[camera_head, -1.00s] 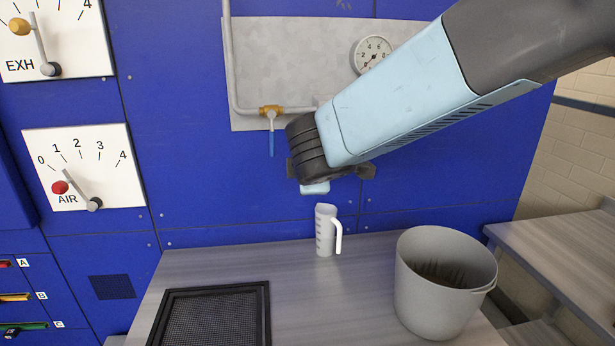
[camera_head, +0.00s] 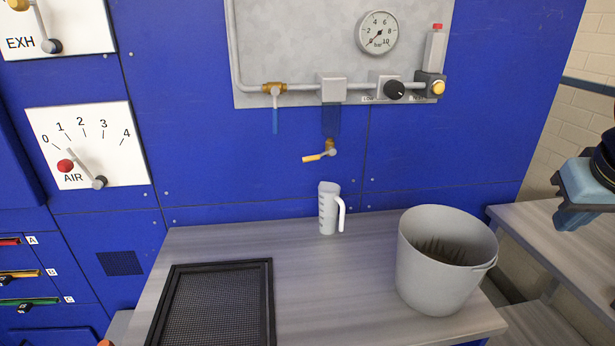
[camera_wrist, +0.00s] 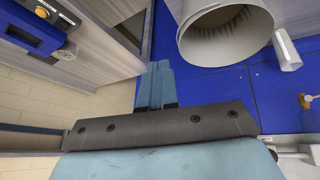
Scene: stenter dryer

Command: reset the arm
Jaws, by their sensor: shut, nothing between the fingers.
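My gripper (camera_head: 578,205) is at the right edge of the head view, above the right-hand bench and to the right of the grey bucket. Most of my arm is out of that view. In the wrist view, the two blue fingers of my gripper (camera_wrist: 158,82) are together with nothing between them. They touch nothing that I can see.
A grey bucket (camera_head: 415,265), a white measuring jug (camera_head: 328,210) and a black mesh screen (camera_head: 268,300) are on the bench. The blue panel behind carries a gauge (camera_head: 377,33), an air dial (camera_head: 88,145) and a small brass-coloured drain valve (camera_head: 328,152). A second bench (camera_head: 530,225) stands right.

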